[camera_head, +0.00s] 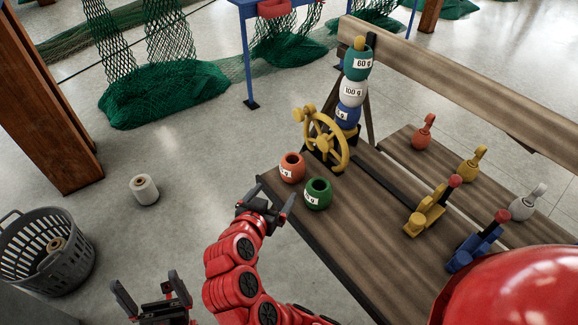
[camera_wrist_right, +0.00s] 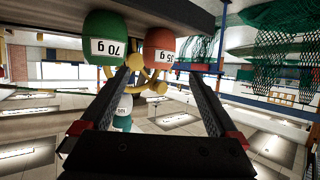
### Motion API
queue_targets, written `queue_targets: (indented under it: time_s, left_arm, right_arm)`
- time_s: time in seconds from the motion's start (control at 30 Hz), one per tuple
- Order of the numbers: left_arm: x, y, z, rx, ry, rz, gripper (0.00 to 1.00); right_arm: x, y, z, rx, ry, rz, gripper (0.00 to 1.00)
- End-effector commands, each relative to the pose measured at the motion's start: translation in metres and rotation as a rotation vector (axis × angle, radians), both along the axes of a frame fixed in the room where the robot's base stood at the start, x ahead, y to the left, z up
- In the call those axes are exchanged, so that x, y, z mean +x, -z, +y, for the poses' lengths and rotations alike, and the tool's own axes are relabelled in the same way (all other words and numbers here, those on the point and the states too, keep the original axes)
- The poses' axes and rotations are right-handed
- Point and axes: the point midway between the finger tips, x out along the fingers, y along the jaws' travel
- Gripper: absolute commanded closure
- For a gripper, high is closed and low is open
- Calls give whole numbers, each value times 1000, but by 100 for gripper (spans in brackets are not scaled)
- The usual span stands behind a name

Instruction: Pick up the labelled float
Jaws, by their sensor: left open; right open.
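Several labelled floats show. An orange float (camera_head: 292,167) and a green float (camera_head: 317,194) stand side by side on the near left corner of the wooden bench. A teal float marked 60 g (camera_head: 358,63), a white one marked 100 g (camera_head: 352,92) and a blue one (camera_head: 347,116) are stacked on a post. My right gripper (camera_head: 265,207) is open and empty just off the bench edge, near the orange and green floats. In the right wrist view the green float (camera_wrist_right: 105,38) and orange float (camera_wrist_right: 160,42) appear inverted beyond the fingertips. My left gripper (camera_head: 148,290) is open and empty, low at left.
A yellow handwheel (camera_head: 325,138) stands behind the loose floats. Yellow (camera_head: 425,212) and blue (camera_head: 477,246) clamps are on the bench (camera_head: 365,225). A basket (camera_head: 45,262) and a twine spool (camera_head: 144,190) are on the floor. A wooden post (camera_head: 45,105) rises at left.

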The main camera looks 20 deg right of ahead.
Motion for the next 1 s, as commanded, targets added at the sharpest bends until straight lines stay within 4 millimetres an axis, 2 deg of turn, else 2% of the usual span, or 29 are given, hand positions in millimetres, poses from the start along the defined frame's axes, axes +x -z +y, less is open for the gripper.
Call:
queue_targets:
  time_s: [0.03,0.2,0.4,0.63,0.8,1.0]
  left_arm:
    - [0,3,0,0,0,0,0]
    - [0,-7,0,0,0,0,0]
    - [0,-14,0,0,0,0,0]
    - [0,-18,0,0,0,0,0]
    - [0,-29,0,0,0,0,0]
    - [0,-31,0,0,0,0,0]
  right_arm:
    - [8,5,-9,-5,8,0,4]
    - [40,19,-32,-4,8,5,4]
    - [70,33,-50,-4,3,3,4]
    - [83,40,-59,-4,1,0,4]
    - [102,49,-75,-3,1,4,4]
    - [116,59,-84,-3,-1,1,4]
